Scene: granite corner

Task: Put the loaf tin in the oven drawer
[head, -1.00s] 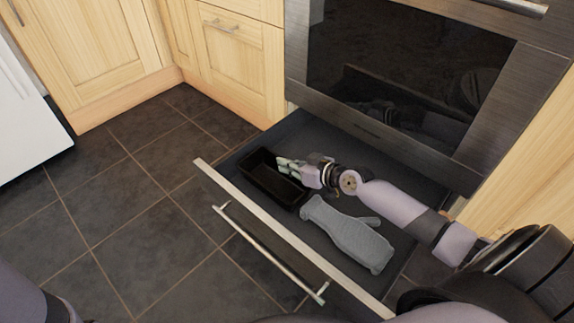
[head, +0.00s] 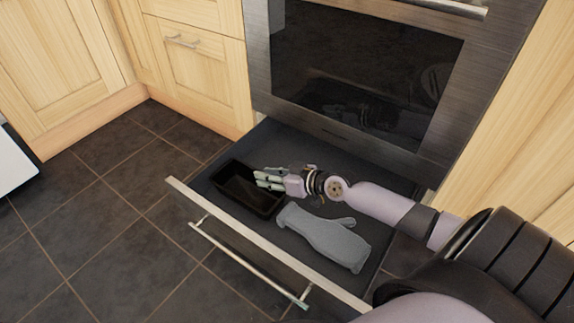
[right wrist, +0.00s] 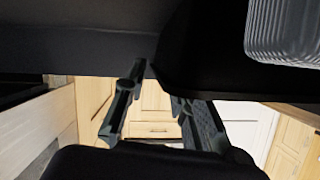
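The black loaf tin (head: 236,196) lies in the pulled-out oven drawer (head: 345,140), near its left end and behind the front panel. My right gripper (head: 259,179) reaches in from the right, its fingertips at the tin's back right side. In the right wrist view my right gripper (right wrist: 165,105) shows two fingers spread apart, with cupboards visible between them. A dark shape at the top of that view may be the tin; I cannot tell whether a finger touches it. My left gripper is not in view.
A grey oven mitt (head: 325,236) lies in the drawer right of the tin; it also shows in the right wrist view (right wrist: 288,30). The oven door (head: 360,75) above is shut. Wooden cupboards (head: 198,62) stand left. The tiled floor (head: 110,225) is clear.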

